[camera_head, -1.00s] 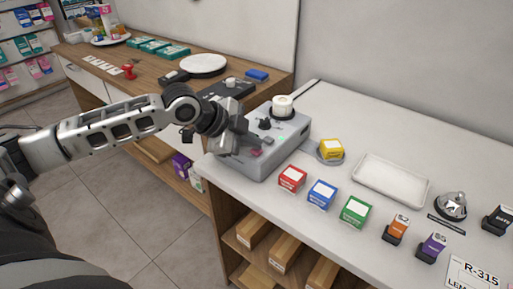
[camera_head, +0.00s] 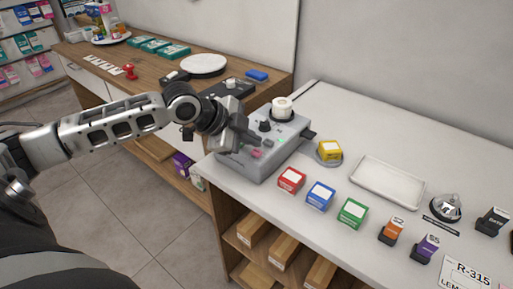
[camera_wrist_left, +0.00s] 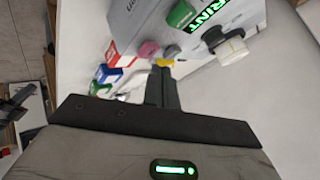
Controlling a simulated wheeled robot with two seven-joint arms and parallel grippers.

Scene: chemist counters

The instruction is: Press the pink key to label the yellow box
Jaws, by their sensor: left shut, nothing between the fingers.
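The grey label machine (camera_head: 250,160) stands at the counter's left end. The machine's screen (camera_wrist_left: 220,12) shows green "PRINT" in the wrist view. My left gripper (camera_head: 254,140) is shut and empty, its tips just above the keys, apart from the pink one. The yellow box (camera_head: 329,149) sits on a round grey pad (camera_head: 328,161) right of the machine. A dark plate (camera_head: 309,134) juts from the machine's right side near it. My right gripper is not in view.
Red (camera_head: 291,180), blue (camera_head: 321,195) and green (camera_head: 353,212) boxes line the counter's front edge. A white tray (camera_head: 388,182) lies behind them, with a bell (camera_head: 446,207) to its right. A white knob (camera_head: 282,106) tops the machine.

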